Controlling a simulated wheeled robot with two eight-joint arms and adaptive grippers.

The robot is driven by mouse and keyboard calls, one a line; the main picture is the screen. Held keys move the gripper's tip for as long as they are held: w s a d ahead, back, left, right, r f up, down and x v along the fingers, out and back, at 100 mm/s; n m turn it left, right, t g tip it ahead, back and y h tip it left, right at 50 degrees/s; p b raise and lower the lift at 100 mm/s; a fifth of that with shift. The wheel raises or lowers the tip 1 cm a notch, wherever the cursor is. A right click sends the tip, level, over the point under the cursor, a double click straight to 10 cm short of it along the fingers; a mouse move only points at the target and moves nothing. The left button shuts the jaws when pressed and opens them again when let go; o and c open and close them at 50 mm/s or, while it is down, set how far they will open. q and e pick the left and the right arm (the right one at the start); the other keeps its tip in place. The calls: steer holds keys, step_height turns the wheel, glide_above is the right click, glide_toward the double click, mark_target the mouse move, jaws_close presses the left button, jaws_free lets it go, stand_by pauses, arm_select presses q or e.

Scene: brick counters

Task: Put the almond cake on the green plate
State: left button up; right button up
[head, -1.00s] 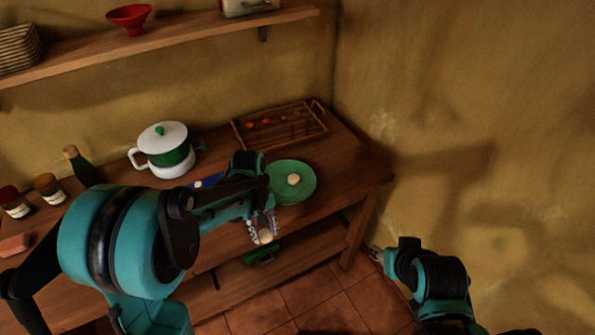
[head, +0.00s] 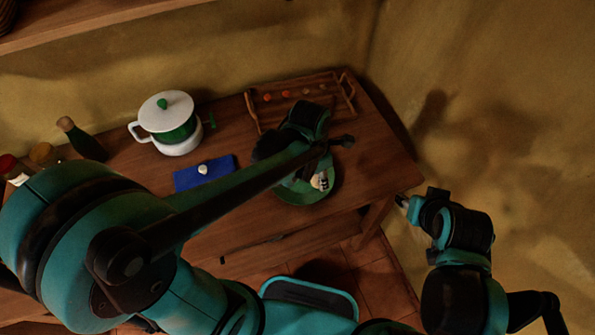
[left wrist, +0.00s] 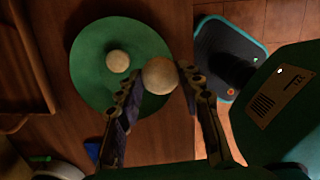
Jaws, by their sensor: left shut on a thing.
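The green plate (head: 300,197) lies near the front right of the wooden counter. It also shows in the left wrist view (left wrist: 86,72) with one small pale round cake (left wrist: 118,61) on it. My left gripper (head: 321,181) is over the plate's right part in the head view. In the left wrist view my left gripper (left wrist: 158,92) is shut on another pale round cake, taken as the almond cake (left wrist: 160,76), which overlaps the plate's edge. I cannot tell its height above the plate. My right gripper (head: 404,201) is right of the counter; its fingers are too small to read.
A blue cloth (head: 190,179) with a small pale item (head: 203,169) lies left of the plate. A white and green pot (head: 170,130) stands behind it. A wooden tray (head: 262,120) is behind the plate. A dark bottle (head: 85,143) and jars stand at the left.

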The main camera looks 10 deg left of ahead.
arm_select(q)
steer(key=w+a+f+b, duration=0.1)
steer(key=a+f, duration=0.1)
steer(key=w+a+f, duration=0.1)
steer(key=a, duration=0.2)
steer(key=w+a+f+b, duration=0.1)
steer(key=w+a+f, duration=0.1)
steer(key=a, duration=0.1)
steer(key=shift+a+f+b, duration=0.15)
steer(key=shift+f+b, duration=0.15)
steer(key=shift+b, duration=0.05)
steer(key=shift+f+b, duration=0.85)
steer(key=shift+f, duration=1.15)
steer(key=shift+f, duration=0.1)
steer(key=o, duration=0.9)
